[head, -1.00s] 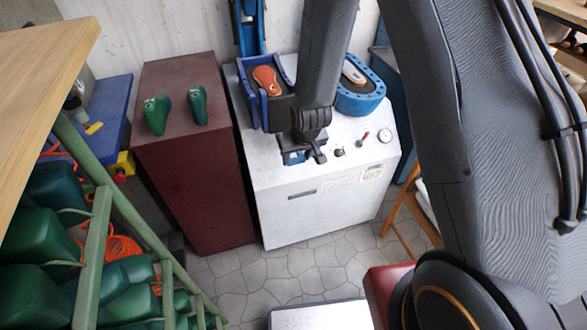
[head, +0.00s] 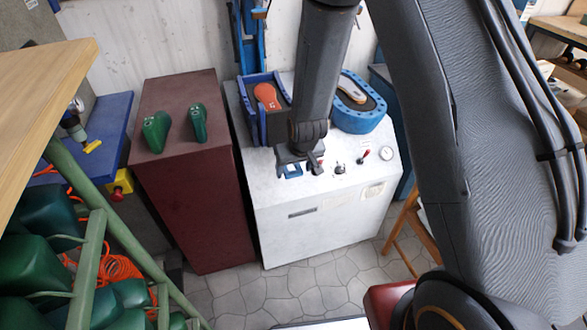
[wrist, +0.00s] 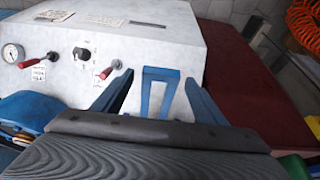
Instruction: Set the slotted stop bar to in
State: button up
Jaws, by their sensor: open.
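The slotted stop bar (wrist: 158,88), a blue flat piece with a rectangular opening, juts from the white machine (wrist: 200,25) near its front edge. It also shows in the head view (head: 291,170), partly covered by my gripper. My gripper (wrist: 157,97) is open, with one finger on each side of the blue bar in the wrist view. I cannot tell whether either finger touches it. The gripper also shows in the head view (head: 295,160), low over the machine's left front. The bar's inner end is hard to make out.
Beside the bar are a red lever (wrist: 108,70), a black knob (wrist: 82,53) and a gauge (wrist: 12,53). Blue holders with an orange sole (head: 267,96) and another sole (head: 352,89) stand behind. A maroon cabinet (head: 190,205) with two green lasts stands left.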

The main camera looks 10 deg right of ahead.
jog(key=v, duration=0.7)
jog(key=shift+r+b, duration=0.35)
jog(key=shift+b, duration=0.05)
jog(key=s+d+r+m+g, duration=0.1)
jog(key=s+d+r, duration=0.4)
jog(key=s, duration=0.4)
jog(key=s+d+r+m+g, duration=0.1)
jog(key=s+d+r+g, duration=0.1)
jog(key=s+d+r, duration=0.4)
jog(key=s, duration=0.3)
jog(key=shift+d+h, duration=0.15)
jog(key=shift+h, duration=0.25)
